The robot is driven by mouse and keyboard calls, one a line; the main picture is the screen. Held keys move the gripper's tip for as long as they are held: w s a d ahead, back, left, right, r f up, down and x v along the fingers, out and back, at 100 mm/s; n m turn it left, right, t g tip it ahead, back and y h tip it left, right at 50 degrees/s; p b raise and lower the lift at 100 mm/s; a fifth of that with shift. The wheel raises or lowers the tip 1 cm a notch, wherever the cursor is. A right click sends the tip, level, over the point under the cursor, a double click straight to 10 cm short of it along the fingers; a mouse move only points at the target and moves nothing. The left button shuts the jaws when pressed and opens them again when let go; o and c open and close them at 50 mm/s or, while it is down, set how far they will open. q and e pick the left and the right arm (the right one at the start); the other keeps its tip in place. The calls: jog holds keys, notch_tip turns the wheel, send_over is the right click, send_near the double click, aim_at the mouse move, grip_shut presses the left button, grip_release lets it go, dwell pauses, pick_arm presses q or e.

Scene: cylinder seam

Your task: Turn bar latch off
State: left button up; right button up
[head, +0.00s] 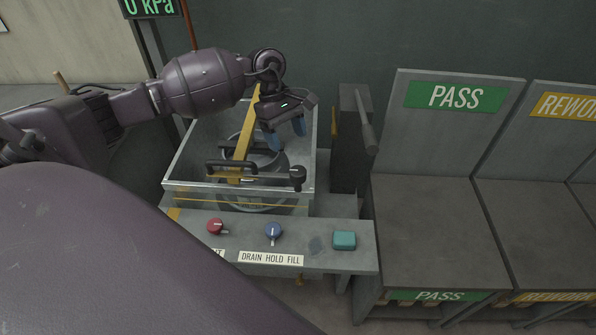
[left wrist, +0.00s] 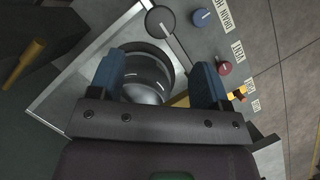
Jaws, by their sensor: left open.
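A square metal tank (head: 187,165) stands behind the control panel, with a round metal cylinder (left wrist: 146,88) inside it. A yellow bar (head: 243,135) slants up across the tank. A black bar handle (head: 235,163) lies at the tank's front, with a round black knob (head: 297,178) at its right end; the knob also shows in the left wrist view (left wrist: 160,21). I cannot tell which bar is the latch. My left gripper (head: 286,137) is open above the tank's right side, its blue fingers apart with nothing seen between them. My right gripper is not in view.
The front panel (head: 200,255) carries a red knob (head: 215,226), a blue knob (head: 273,232) and a teal button (head: 344,240). A dark post with a lever (head: 362,130) stands right of the tank. The PASS bay (head: 430,225) farther right is empty.

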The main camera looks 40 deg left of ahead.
aim_at(297, 170)
pick_arm(q)
jog(key=x, duration=0.9)
jog(key=shift+d, duration=0.15)
jog(key=shift+s+d+f, duration=0.1)
jog(key=shift+d+f, duration=0.15)
jog(key=shift+f, duration=0.3)
jog(key=c, duration=0.7)
jog(key=shift+c, duration=1.1)
